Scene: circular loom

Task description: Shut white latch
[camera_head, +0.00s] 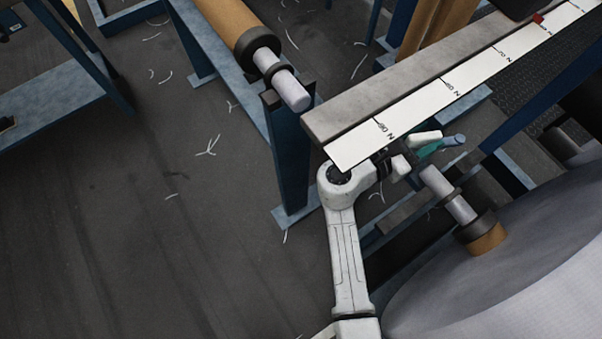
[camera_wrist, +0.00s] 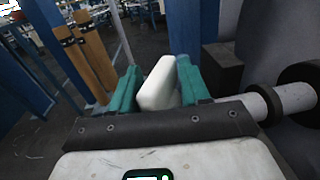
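My gripper (camera_wrist: 159,88) has two teal fingers, one on each side of a white block-like piece that looks like the white latch (camera_wrist: 158,84). The piece lies close against the right finger. A small gap shows at the upper left, and I cannot tell whether both fingers press on it. In the head view my gripper (camera_head: 425,149) is beyond the near end of the long beam, with a white piece, probably the latch (camera_head: 424,138), beside a teal finger. What the latch is fixed to is hidden.
A grey beam with a white measuring strip (camera_head: 455,88) runs just above my wrist. A roller with a grey shaft (camera_head: 450,196) is close to the right of my gripper. A blue post (camera_head: 287,150) stands to the left. The dark floor at left is open, with thread scraps.

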